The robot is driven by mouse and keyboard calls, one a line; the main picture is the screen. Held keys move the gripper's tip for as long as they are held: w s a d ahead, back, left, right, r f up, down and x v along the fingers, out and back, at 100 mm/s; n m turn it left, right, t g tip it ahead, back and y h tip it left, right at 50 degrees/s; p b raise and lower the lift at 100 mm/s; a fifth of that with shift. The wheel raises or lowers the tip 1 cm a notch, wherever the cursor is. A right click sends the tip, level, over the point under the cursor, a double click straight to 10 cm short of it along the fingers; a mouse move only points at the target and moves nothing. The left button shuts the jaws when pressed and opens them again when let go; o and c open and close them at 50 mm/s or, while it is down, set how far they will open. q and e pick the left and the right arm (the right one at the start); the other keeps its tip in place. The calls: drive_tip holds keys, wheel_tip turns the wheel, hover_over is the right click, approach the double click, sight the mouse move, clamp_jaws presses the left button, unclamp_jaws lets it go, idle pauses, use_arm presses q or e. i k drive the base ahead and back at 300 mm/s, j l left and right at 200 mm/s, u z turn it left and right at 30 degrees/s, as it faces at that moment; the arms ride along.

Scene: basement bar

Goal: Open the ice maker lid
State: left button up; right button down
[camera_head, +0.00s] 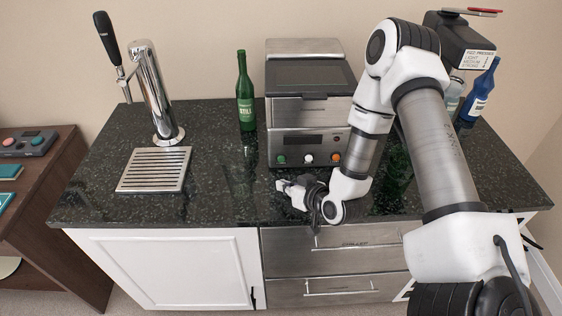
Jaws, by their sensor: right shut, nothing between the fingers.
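The ice maker (307,110) is a boxy steel machine on the dark counter, with a small display and several coloured knobs low on its front. Its lid (309,76), with a dark panel, lies closed on top as far as I can see. My right arm comes in from the right and partly covers the machine's right side. My right gripper (283,185) is shut and empty, low over the counter in front of the ice maker, below its knobs and apart from the lid. My left gripper is not in view.
A green bottle (245,95) stands just left of the ice maker. A chrome beer tap (157,95) and drip tray (154,169) are further left. A dark machine (459,42) and blue bottle (480,95) stand at the right. The counter's front left (225,200) is clear.

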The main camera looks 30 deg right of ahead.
sight(314, 80)
drive_tip(key=z, duration=1.25)
